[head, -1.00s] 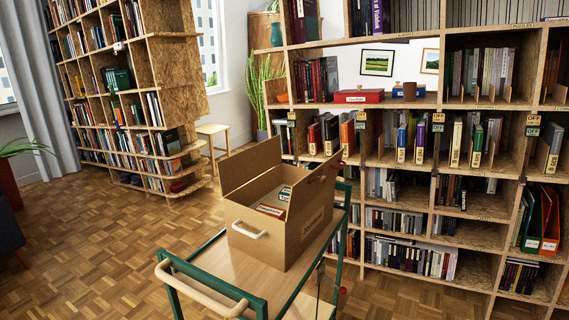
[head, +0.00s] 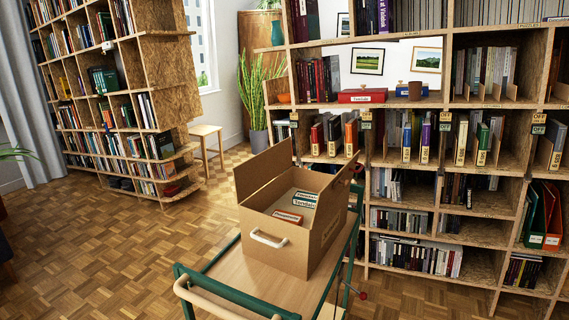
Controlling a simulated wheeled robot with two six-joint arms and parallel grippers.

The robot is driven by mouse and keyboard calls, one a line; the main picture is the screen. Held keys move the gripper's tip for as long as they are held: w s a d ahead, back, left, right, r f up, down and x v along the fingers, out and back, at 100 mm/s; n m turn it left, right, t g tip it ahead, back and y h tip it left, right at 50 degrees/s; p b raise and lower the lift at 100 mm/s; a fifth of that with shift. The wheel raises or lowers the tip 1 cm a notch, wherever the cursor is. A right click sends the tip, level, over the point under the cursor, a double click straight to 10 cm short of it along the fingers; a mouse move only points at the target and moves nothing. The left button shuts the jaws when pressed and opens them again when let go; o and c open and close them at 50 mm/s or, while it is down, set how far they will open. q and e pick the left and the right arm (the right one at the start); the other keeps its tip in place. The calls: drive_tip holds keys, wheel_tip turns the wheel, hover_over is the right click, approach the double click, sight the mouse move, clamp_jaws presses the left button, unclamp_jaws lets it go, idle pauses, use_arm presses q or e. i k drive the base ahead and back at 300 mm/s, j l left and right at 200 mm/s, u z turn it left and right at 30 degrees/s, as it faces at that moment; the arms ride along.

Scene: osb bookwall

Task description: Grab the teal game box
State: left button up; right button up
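Inside the open cardboard box (head: 318,240) on the trolley lie flat game boxes with white labels. One, at the back, has a dark teal-looking edge (head: 304,199); its shade is hard to be sure of at this size. One nearer the front has an orange-red edge (head: 288,217). The carton's walls hide part of its inside. Neither of my grippers shows in the head view.
The carton stands on a green-framed trolley with a wooden top (head: 238,270) and pale handle (head: 215,302). A tall bookshelf (head: 400,170) stands close behind it, with a red box (head: 362,96) on a shelf. Parquet floor (head: 110,250) is open to the left.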

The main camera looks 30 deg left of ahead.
sight(305, 199)
drive_tip(key=j, duration=0.45)
drive_tip(key=k+j+z, duration=0.15)
drive_tip(key=j, duration=0.7)
drive_tip(key=k+j+z, duration=0.15)
drive_tip(key=j, duration=0.75)
drive_tip(key=k+j+z, duration=0.15)
drive_tip(key=j, duration=0.25)
drive_tip(key=k+j, duration=0.1)
drive_tip(key=j, duration=0.4)
drive_tip(key=k+j, duration=0.15)
drive_tip(key=j, duration=0.3)
drive_tip(key=i+l, duration=0.1)
drive_tip(key=l, duration=0.45)
